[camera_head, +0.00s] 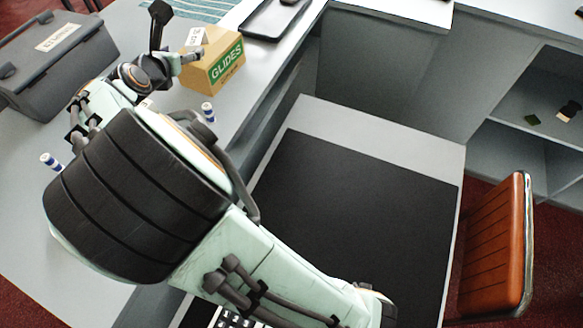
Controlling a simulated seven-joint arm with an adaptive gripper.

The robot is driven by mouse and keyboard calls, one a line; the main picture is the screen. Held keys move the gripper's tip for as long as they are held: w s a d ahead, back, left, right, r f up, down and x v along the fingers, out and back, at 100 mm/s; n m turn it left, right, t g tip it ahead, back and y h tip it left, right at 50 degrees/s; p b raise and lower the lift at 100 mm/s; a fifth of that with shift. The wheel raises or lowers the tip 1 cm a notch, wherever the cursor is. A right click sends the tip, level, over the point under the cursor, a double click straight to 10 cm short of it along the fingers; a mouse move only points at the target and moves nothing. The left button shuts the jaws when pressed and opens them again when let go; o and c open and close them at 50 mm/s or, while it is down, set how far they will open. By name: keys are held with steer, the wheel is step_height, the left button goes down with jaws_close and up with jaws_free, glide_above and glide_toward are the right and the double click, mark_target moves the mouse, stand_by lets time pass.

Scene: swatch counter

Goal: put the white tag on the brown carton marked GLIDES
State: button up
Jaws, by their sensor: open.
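The brown carton (212,66) with a green GLIDES label stands on the grey counter at the upper left. A small white tag (197,37) with dark marks sits at the left of the carton's top and appears to rest on it. My gripper (177,33) is just left of the carton and tag, with its dark fingers spread apart and nothing seen between them. One finger points up and the other reaches toward the carton's left edge; I cannot tell whether it touches. My arm hides part of the counter in front of the carton.
A grey lidded box (60,65) with a label stands at the far left. Blue-and-white cylinders (208,112) (50,161) stand near my arm. A black tray (270,20) lies behind the carton. A black mat (350,200) and an orange chair (495,250) are at right.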

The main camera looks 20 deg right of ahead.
steer(key=s+d+f+m+g+y, duration=0.2)
steer(key=s+d+f+m+g, duration=0.15)
steer(key=s+m, duration=0.4)
steer(key=s+d+f+m+g+y, duration=0.1)
steer(key=s+d+f+m+g, duration=0.15)
steer(key=s+d+m, duration=0.4)
steer(key=s+a+m+g+y, duration=0.1)
steer(key=s+m+g, duration=0.5)
steer(key=s+m, duration=0.9)
steer(key=s+f+y, duration=0.1)
steer(key=s, duration=0.7)
steer(key=shift+s+a+m+y, duration=0.2)
steer(key=shift+a+m+y, duration=0.1)
steer(key=shift+a+y, duration=0.1)
